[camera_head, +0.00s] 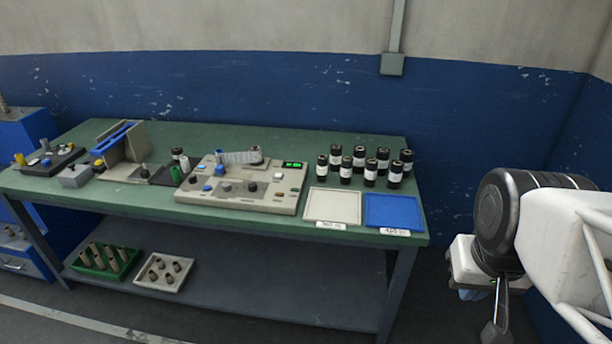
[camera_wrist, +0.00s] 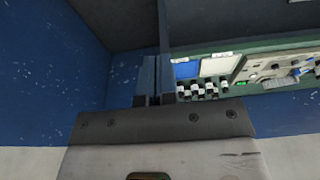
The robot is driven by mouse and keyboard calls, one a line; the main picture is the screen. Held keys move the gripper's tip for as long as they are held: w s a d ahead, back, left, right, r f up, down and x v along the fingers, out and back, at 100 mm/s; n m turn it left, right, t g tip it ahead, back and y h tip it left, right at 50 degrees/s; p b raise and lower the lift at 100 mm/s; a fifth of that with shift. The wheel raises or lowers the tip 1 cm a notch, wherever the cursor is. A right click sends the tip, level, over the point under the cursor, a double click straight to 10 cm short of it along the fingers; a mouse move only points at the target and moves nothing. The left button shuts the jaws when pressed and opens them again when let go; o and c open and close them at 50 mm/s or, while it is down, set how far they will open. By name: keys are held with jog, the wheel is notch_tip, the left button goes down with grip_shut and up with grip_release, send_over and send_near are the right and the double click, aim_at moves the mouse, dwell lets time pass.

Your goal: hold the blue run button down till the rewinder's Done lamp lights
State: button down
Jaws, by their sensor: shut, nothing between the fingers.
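The rewinder (camera_head: 240,200), a pale grey machine, stands mid-table in the head view. It shows in part at the right of the wrist view (camera_wrist: 280,72). Small blue parts sit on its left half, one near the front (camera_head: 207,188) and one further back (camera_head: 220,170); I cannot tell for certain which is the run button. A green lit display (camera_head: 292,164) is at its back right. The Done lamp cannot be made out at this size. My gripper (camera_wrist: 155,82) is shut and empty, well away from the rewinder, off the table's right end.
Several dark bottles with white labels (camera_head: 370,172) stand right of the rewinder, behind a pale tray (camera_head: 333,206) and a blue tray (camera_head: 392,211). A blue-sided fixture (camera_head: 122,146) stands at left. A green crate (camera_head: 104,262) and a pale tray (camera_head: 164,273) sit on the lower shelf.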

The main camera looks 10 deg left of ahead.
jog(key=shift+w+r, duration=0.1)
jog(key=shift+w, duration=0.05)
dwell(0.5)
